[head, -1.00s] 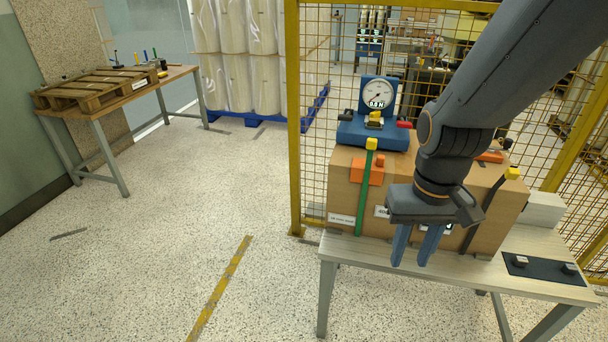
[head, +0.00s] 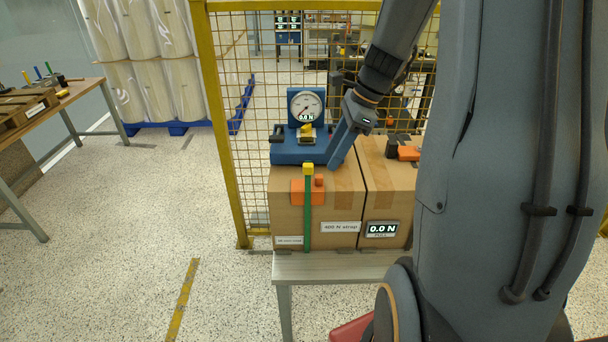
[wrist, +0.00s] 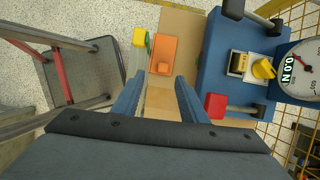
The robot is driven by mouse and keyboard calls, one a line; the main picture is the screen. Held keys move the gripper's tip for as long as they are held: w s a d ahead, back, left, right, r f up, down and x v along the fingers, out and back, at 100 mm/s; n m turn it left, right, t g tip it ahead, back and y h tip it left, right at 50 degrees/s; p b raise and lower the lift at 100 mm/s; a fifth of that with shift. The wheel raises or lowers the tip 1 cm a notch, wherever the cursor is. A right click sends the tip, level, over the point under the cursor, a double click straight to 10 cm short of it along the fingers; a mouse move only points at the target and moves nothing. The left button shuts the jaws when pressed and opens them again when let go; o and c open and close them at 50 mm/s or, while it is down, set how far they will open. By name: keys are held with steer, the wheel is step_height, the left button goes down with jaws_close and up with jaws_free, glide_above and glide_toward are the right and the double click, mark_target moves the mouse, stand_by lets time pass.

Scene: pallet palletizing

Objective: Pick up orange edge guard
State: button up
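An orange edge guard (head: 298,192) sits on the front of the left cardboard box (head: 330,201), behind a green strap (head: 308,215) with a yellow end. In the wrist view the orange guard (wrist: 163,54) lies just beyond my fingertips, slightly apart from them. My gripper (wrist: 158,86) is open, its two blue fingers parallel with nothing between them. In the head view my gripper (head: 336,160) points down over the left box's top, right of the guard. A second orange piece (head: 408,153) lies on the right box, partly hidden by my arm.
A blue device (head: 295,151) with a dial reading 0.0 N stands on the left box, close beside my fingers. The boxes stand on a bench (head: 330,268). A yellow mesh fence (head: 225,120) rises behind. Floor to the left is open.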

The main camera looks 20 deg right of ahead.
mark_target(318, 176)
steer(key=x, duration=0.2)
steer(key=p+x, duration=0.1)
steer(key=x, duration=0.4)
steer(key=shift+w+a+f, duration=0.15)
steer(key=shift+w+a, duration=0.1)
steer(key=shift+w, duration=0.15)
jaws_close()
